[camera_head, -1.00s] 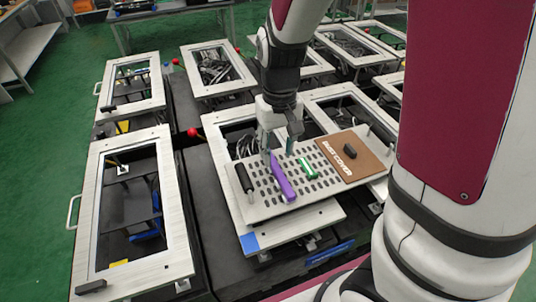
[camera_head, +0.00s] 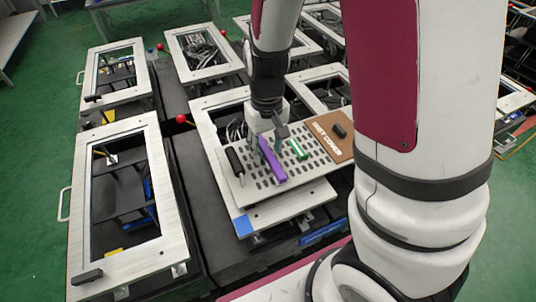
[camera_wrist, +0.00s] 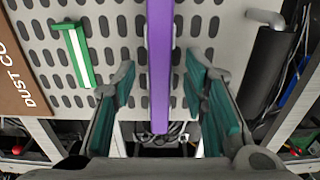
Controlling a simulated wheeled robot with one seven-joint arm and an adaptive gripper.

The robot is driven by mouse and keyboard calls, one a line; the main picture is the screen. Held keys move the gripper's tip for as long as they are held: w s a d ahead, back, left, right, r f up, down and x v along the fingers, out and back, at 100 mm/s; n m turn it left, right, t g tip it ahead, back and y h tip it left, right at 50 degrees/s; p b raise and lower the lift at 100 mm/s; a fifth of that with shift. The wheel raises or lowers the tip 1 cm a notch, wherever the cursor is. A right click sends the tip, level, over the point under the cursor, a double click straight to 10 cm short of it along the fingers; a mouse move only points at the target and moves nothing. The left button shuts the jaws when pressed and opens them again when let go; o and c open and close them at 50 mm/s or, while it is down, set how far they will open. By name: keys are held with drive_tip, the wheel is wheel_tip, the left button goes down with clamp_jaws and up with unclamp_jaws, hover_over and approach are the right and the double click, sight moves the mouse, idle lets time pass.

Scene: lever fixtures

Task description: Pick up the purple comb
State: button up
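The purple comb (camera_head: 271,161) lies on the perforated light plate (camera_head: 262,188) in the head view. In the wrist view the purple comb (camera_wrist: 159,70) runs lengthwise down the middle, between my gripper's two fingers. My gripper (camera_wrist: 160,105) is open, with teal pads on both sides of the comb and a visible gap on each side. In the head view my gripper (camera_head: 266,148) is over the comb's far end, partly hiding it. Whether the fingertips reach plate level is hard to tell.
A green and white piece (camera_head: 298,149) lies right of the comb. A black-handled cylinder (camera_head: 235,161) lies to its left. A brown "DUST COVER" board (camera_head: 336,145) with a dark block (camera_head: 339,131) is at the plate's right. Metal frames with openings and red-knobbed levers (camera_head: 181,119) surround the plate.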

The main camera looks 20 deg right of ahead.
sight(267, 150)
drive_tip(key=shift+f, duration=0.2)
idle(0.3)
clamp_jaws()
wheel_tip(267, 150, up, 11)
drive_tip(key=shift+f+p, duration=0.2)
drive_tip(key=shift+p, duration=0.1)
idle(0.3)
